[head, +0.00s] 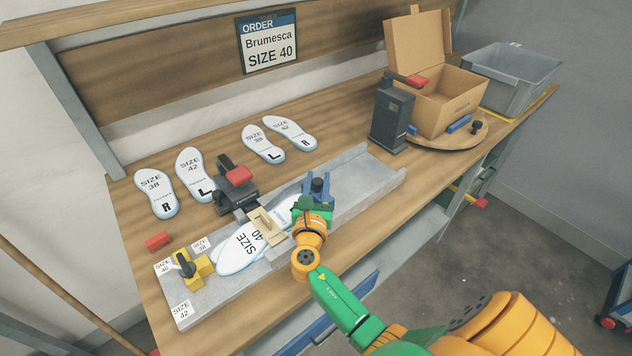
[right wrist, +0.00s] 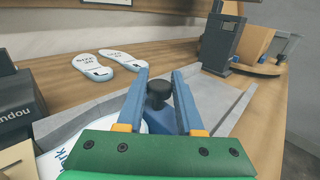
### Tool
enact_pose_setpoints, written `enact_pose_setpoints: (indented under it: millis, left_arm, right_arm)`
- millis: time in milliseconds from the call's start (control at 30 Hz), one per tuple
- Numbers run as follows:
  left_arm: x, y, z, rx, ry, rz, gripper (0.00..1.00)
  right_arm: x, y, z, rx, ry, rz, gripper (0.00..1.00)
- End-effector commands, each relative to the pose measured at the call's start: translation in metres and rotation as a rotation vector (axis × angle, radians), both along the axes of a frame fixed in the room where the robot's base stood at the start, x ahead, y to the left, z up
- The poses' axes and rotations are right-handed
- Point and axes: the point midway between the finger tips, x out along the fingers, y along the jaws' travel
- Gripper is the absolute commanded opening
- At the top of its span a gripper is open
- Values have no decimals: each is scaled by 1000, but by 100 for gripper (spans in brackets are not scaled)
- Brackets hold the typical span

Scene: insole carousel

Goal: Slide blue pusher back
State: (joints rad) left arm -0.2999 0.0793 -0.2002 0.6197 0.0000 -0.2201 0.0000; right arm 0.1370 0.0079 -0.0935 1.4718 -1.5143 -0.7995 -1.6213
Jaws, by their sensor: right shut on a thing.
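The blue pusher (right wrist: 158,121) with its black knob (right wrist: 158,96) sits in the grey channel (head: 362,178), just beyond the white SIZE 40 insoles (head: 238,248). My right gripper (head: 318,182) is over it. In the right wrist view my right gripper (right wrist: 159,90) has its two blue-grey fingers on either side of the black knob, shut on the pusher. The gripper hides most of the pusher in the head view. My left gripper is not in view.
A black press with a red handle (head: 239,176) and a wooden block (head: 266,228) stand at the channel. A yellow stop (head: 201,266) is at its near left end. Several loose insoles lie behind. A cardboard box (head: 440,108) and grey bin (head: 512,80) are at the right. The channel's far right part is empty.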

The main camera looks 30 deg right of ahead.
Motion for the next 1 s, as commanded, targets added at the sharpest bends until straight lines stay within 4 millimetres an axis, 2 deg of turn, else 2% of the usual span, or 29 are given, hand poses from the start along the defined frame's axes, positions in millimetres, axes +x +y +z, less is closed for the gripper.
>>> enact_pose_setpoints:
  millis: [167,367,500,700,800,1000]
  left_arm:
    - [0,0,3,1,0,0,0]
    - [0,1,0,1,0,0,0]
    - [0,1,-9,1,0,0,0]
    - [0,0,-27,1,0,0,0]
    - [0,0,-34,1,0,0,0]
    - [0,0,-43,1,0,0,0]
  right_arm:
    - [2,-29,0,-4,5,-3,0]
    - [6,-87,-1,-6,4,-4,0]
    - [9,-129,-3,-6,2,-4,0]
    - [13,-179,-4,-4,2,-4,0]
    - [14,-197,-4,-3,1,-4,0]
    - [16,-219,-2,-1,2,-3,0]
